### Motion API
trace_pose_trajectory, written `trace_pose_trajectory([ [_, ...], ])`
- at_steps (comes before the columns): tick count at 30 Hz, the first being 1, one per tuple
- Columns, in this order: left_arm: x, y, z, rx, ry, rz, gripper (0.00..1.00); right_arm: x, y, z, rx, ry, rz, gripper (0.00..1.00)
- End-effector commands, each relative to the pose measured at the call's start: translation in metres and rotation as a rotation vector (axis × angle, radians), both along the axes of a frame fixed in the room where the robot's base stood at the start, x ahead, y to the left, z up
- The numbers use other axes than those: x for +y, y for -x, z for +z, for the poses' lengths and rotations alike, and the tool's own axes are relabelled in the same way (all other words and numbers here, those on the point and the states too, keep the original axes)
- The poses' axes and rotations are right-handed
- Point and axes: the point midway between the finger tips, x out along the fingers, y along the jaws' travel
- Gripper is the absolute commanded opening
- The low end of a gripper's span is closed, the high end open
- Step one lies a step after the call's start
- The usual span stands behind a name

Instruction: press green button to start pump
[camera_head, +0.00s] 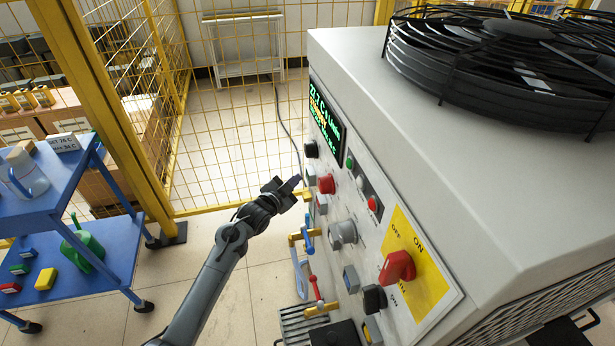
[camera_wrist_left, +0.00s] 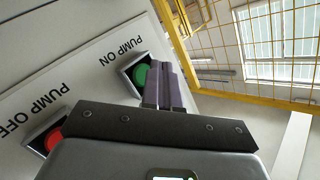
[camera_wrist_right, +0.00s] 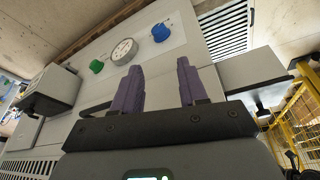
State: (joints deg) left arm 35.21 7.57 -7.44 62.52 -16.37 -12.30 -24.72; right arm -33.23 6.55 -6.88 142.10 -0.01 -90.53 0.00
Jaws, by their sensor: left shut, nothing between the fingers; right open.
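The green button (camera_wrist_left: 140,76) sits in a square frame marked PUMP ON in the left wrist view. A red button (camera_wrist_left: 50,141) marked PUMP OFF is beside it. My left gripper (camera_wrist_left: 164,86) is shut and empty, its purple fingers close beside the green button and overlapping its frame's edge in that view. I cannot tell whether they touch. In the head view the left gripper (camera_head: 293,182) is at the far left edge of the heater's control panel. My right gripper (camera_wrist_right: 160,85) is open and empty in the right wrist view. It is out of the head view.
The heater cabinet (camera_head: 370,70) carries a display, several knobs, and a red switch (camera_head: 397,266) on a yellow plate. A blue cart (camera_head: 120,250) stands at the left, before a yellow fence (camera_head: 160,90). A panel with a gauge (camera_wrist_right: 125,51) faces my right gripper.

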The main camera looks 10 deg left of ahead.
Motion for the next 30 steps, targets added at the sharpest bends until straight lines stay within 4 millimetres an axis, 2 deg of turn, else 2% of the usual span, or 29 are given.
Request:
trace_pose_trajectory([
  [9,-0.0072,-0.0037,0.0001,-0.001,0.0,-0.001,0.0,-0.0014,0.0002,-0.0005,0.0,0.006,0.004,0.43],
  [30,-0.0099,-0.0052,0.0002,-0.001,0.0,-0.001,0.0,-0.0012,0.0002,-0.0014,0.0,0.005,0.004,0.43],
])
